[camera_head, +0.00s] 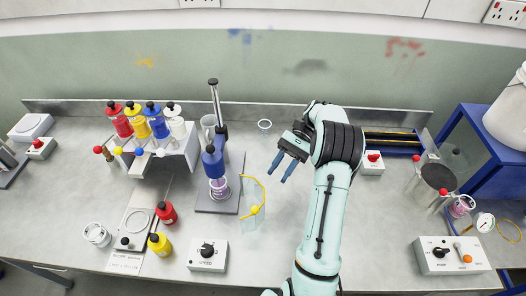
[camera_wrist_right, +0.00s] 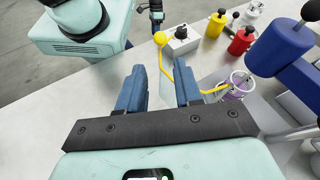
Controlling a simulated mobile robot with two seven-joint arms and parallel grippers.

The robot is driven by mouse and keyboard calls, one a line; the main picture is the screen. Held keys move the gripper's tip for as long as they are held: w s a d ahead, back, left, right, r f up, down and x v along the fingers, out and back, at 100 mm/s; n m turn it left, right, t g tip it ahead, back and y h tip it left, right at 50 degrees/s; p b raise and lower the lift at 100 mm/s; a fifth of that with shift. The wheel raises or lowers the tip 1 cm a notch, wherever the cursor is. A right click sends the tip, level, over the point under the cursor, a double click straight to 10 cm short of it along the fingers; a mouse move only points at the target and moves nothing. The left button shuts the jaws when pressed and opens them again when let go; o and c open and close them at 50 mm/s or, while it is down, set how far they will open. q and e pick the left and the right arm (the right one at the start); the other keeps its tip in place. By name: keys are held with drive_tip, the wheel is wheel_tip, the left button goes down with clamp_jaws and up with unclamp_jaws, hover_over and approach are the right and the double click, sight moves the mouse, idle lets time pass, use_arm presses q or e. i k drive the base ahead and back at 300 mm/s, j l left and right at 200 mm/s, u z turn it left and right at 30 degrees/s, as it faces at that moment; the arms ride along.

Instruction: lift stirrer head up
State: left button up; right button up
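The stirrer head (camera_head: 212,160) is a blue block with a black knob on top, mounted on an upright post (camera_head: 217,105) over a grey base plate. A beaker with purple liquid (camera_head: 220,188) stands beneath it. In the right wrist view the blue head (camera_wrist_right: 283,45) is at the upper right, beyond the right finger, and the beaker (camera_wrist_right: 238,83) is below it. My right gripper (camera_head: 279,169) is open and empty, to the right of the stirrer and apart from it; its fingers also show in the wrist view (camera_wrist_right: 160,88).
A clear shield with a yellow rim and yellow knob (camera_head: 254,210) stands between my right gripper and the stirrer. A bottle rack (camera_head: 175,155) is at the left. A speed control box (camera_head: 207,254) is in front. An empty small beaker (camera_head: 264,126) stands behind.

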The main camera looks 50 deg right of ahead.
sight(213, 160)
drive_tip(key=k+j, duration=0.15)
drive_tip(key=j, duration=0.25)
drive_tip(key=k+j, duration=0.15)
drive_tip(key=j, duration=0.25)
drive_tip(key=k+j, duration=0.1)
drive_tip(key=j, duration=0.3)
drive_tip(key=k+j, duration=0.15)
drive_tip(key=j, duration=0.25)
drive_tip(key=k+j, duration=0.15)
drive_tip(key=j, duration=0.25)
